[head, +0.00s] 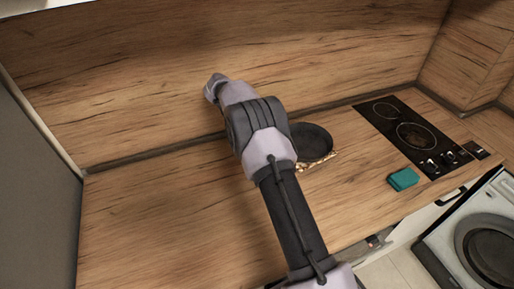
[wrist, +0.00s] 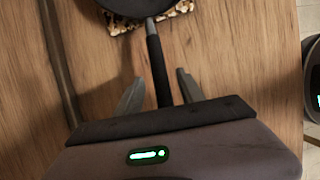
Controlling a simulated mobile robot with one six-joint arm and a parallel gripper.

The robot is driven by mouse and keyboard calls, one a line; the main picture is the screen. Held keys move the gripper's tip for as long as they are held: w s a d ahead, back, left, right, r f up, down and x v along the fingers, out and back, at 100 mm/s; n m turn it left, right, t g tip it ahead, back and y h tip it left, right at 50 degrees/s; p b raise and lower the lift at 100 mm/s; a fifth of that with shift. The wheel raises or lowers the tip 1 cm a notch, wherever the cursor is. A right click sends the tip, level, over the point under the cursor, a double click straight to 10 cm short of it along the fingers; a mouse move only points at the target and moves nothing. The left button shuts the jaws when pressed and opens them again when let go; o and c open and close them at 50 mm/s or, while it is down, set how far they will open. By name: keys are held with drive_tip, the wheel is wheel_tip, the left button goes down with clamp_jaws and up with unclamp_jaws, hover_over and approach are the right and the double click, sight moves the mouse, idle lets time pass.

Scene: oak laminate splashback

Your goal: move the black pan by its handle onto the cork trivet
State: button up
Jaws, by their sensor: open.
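The black pan (head: 314,138) is at the middle of the worktop in the head view, partly hidden behind my arm. It overlaps the cork trivet (head: 318,162), whose speckled edge shows at its near side; I cannot tell whether it rests fully on it. In the wrist view the pan (wrist: 135,6) is cut off at the top, with the trivet (wrist: 182,9) beside and under its rim. My gripper (wrist: 160,76) is open, one finger on each side of the pan's black handle (wrist: 156,62), apparently not touching it. In the head view my arm hides the fingers and handle.
A black hob (head: 412,135) lies to the right of the pan, with a teal sponge (head: 403,179) in front of it. The wooden splashback (head: 230,45) stands behind. The worktop's left part (head: 150,210) is clear. A washing machine (head: 480,245) is at the lower right.

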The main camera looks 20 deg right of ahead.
drive_tip(key=s+a+r+m+y+p, duration=0.1)
drive_tip(key=s+a+r+m, duration=0.15)
drive_tip(key=r, duration=0.55)
drive_tip(key=s+a+r+m+p, duration=0.1)
drive_tip(key=s+a+r+p, duration=0.15)
drive_tip(key=r, duration=0.55)
drive_tip(key=s+a+r+m+t+y, duration=0.1)
drive_tip(key=s+a+r+m+t, duration=0.1)
drive_tip(key=s+m, duration=0.4)
drive_tip(key=s+a+r+m+t+y, duration=0.2)
drive_tip(key=s+m, duration=0.5)
drive_tip(key=s, duration=0.8)
drive_tip(key=s+a+r+m+t+y+b, duration=0.1)
drive_tip(key=s+a+r+m+t+y, duration=0.1)
drive_tip(key=s+a+r+m, duration=0.4)
drive_tip(key=s+t, duration=0.1)
drive_tip(key=s, duration=0.3)
drive_tip(key=shift+s+r, duration=0.25)
drive_tip(key=shift+r, duration=0.15)
drive_tip(key=shift+f, duration=0.1)
